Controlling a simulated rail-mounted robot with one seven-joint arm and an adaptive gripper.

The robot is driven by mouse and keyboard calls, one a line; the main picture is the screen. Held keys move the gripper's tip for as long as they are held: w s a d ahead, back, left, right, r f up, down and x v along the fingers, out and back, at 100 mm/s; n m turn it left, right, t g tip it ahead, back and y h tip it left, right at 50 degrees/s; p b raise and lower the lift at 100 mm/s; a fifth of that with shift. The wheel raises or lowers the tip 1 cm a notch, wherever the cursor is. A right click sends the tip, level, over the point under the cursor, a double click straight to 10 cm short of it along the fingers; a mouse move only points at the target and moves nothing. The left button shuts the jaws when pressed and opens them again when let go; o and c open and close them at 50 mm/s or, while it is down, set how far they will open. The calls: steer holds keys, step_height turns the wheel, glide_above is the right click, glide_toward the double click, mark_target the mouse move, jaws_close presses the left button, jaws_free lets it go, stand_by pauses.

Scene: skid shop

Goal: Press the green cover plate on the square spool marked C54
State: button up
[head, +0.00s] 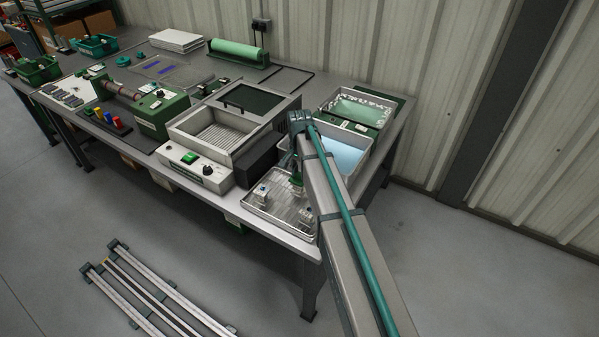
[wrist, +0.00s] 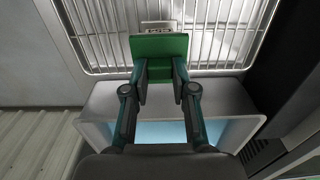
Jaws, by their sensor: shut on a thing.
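My gripper (wrist: 161,72) is shut on the green cover plate (wrist: 160,46), which stands out beyond the fingertips in the wrist view. Just past the plate's far edge a pale block with a label (wrist: 159,26) shows, largely hidden by the plate; I cannot read its marking. In the head view the green plate (head: 296,179) is low over the wire-grid tray (head: 279,218), partly hidden by my arm. Pale spools (head: 261,191) stand on the tray, another nearer the front (head: 304,216). I cannot tell whether the plate touches a spool, nor which one is C54.
Behind the tray is a bin with a pale blue inside (head: 345,154), close under my gripper. A machine with a ribbed bed and open lid (head: 213,134) stands left of the tray. The bench edge (head: 270,233) is just in front of the tray.

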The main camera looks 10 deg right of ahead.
steer(key=shift+f, duration=0.65)
stand_by(1.0)
steer(key=o, duration=0.8)
steer(key=shift+o, duration=0.6)
steer(key=o, duration=0.3)
steer(key=shift+r, duration=0.1)
steer(key=shift+r+p, duration=2.15)
steer(key=shift+r, duration=1.8)
